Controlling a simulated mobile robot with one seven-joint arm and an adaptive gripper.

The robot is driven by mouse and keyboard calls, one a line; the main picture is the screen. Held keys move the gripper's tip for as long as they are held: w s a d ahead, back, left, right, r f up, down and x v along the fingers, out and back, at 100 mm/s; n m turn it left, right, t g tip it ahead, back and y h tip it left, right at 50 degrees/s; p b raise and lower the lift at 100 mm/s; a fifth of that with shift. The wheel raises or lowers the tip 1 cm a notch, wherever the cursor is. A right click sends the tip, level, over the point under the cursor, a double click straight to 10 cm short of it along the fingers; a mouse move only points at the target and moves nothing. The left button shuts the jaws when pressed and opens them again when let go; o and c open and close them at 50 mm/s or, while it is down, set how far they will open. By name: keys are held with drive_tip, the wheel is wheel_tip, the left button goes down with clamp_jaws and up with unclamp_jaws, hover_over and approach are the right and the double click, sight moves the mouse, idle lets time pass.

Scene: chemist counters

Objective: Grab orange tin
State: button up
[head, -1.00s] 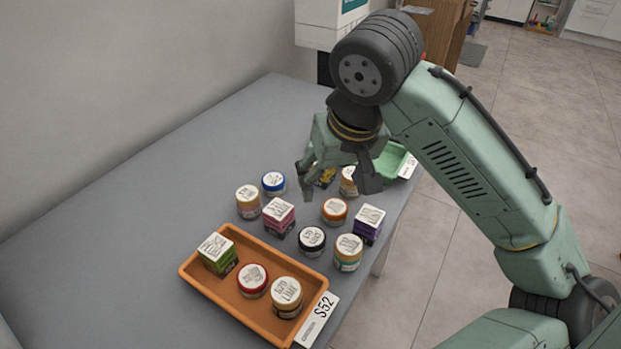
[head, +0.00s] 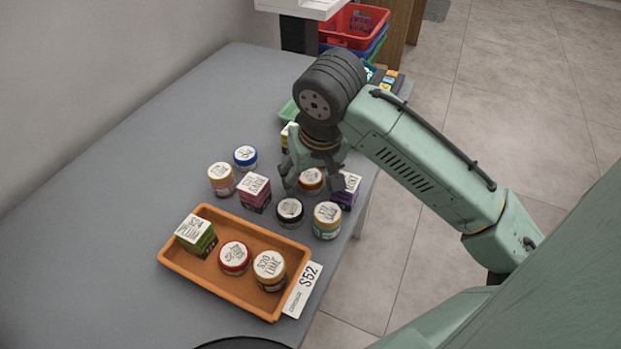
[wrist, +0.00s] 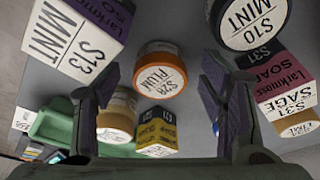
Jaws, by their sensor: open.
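The orange tin (head: 311,180) is a small round tin with a white lid label, standing on the grey counter and partly covered by my gripper in the head view. In the wrist view the orange tin (wrist: 160,76) shows its label "S28 PLUM" and lies between my two fingers, a little toward the top. My gripper (head: 318,186) is open above and around it, pointing down. In the wrist view my gripper (wrist: 157,88) has its fingers wide apart with nothing held. I cannot tell the exact height of the fingertips above the tin.
A purple box (head: 347,190) stands close on the right, a black tin (head: 290,212) in front, a pink box (head: 254,190) to the left. A yellow box (wrist: 157,133) and a tan tin (wrist: 117,115) are also close. An orange tray (head: 190,268) holds several items in front.

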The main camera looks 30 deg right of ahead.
drive_tip(key=shift+f, duration=0.2)
drive_tip(key=shift+c, duration=0.5)
drive_tip(key=c, duration=1.2)
drive_tip(key=shift+o, duration=0.2)
